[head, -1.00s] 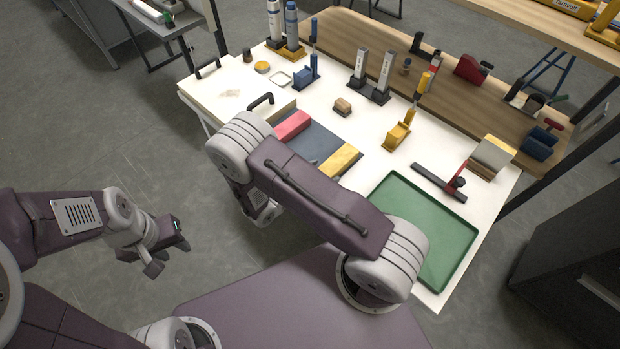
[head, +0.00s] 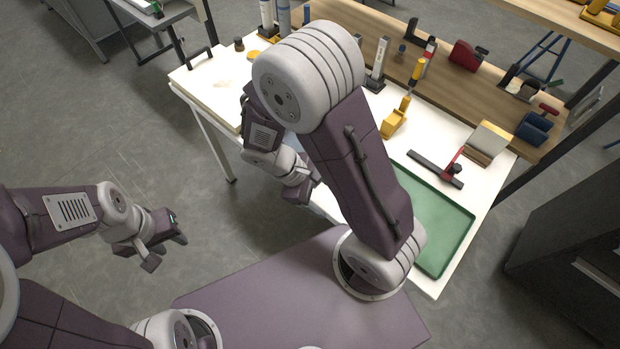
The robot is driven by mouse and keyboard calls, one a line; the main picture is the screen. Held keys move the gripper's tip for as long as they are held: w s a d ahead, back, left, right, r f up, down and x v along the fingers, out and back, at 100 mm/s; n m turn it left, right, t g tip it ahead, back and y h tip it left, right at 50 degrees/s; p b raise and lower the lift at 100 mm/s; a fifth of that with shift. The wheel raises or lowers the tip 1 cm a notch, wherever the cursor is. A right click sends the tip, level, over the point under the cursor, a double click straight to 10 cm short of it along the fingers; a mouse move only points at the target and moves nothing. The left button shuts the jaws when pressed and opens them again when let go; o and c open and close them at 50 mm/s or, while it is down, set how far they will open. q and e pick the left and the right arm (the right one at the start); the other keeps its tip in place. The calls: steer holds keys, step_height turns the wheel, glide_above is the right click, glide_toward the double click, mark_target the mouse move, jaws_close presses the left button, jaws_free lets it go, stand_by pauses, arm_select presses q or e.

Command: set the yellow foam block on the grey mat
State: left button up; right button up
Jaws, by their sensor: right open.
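The yellow foam block and the grey mat are hidden behind my raised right arm in the head view. My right gripper (head: 305,190) hangs by the near edge of the white table (head: 321,203), with its fingers apart and nothing seen between them. What lies just behind it is covered by the arm. My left gripper (head: 167,252) is out over the floor at the left, away from the table, with its fingers apart and empty.
A green tray (head: 452,254) lies at the table's right end, with a black and red clamp-like tool (head: 437,168) behind it. A yellow-based tool (head: 394,122) stands near the table's back edge. Floor at the left is clear.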

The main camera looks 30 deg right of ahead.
steer(key=shift+w+a+r+m+t+y, duration=0.3)
steer(key=shift+r+m+t+y, duration=0.55)
steer(key=shift+m, duration=0.8)
steer(key=shift+w+a+r+m+t+y, duration=0.1)
steer(key=shift+w+r+m+t+y, duration=0.4)
steer(key=shift+m+y, duration=0.85)
steer(key=shift+w+a+r+m+t+y, duration=0.2)
steer(key=shift+r+m+t+y, duration=0.55)
steer(key=shift+m, duration=1.25)
